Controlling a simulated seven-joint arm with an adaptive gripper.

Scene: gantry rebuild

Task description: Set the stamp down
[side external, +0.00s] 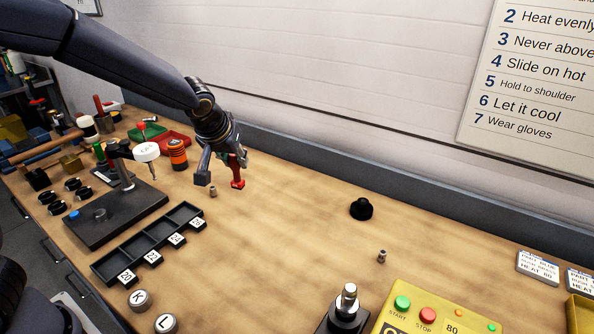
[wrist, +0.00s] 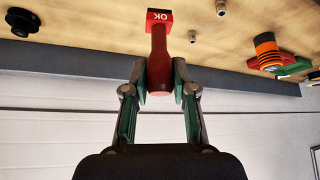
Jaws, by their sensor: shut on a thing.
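The stamp (wrist: 160,48) is red with a rounded handle and a square head marked OK; it also shows in the side view (side external: 238,182). My gripper (wrist: 166,86) is shut on the stamp's handle, one finger on each side. In the side view my gripper (side external: 219,177) points down over the bench (side external: 290,230), with the stamp's head lowest. The stamp looks held above the wood, but I cannot tell the exact gap.
A small metal fitting (side external: 213,191) stands close by the gripper. A black knob (side external: 361,208) sits to the right, with another fitting (side external: 382,256) nearer. The mid-bench is mostly clear.

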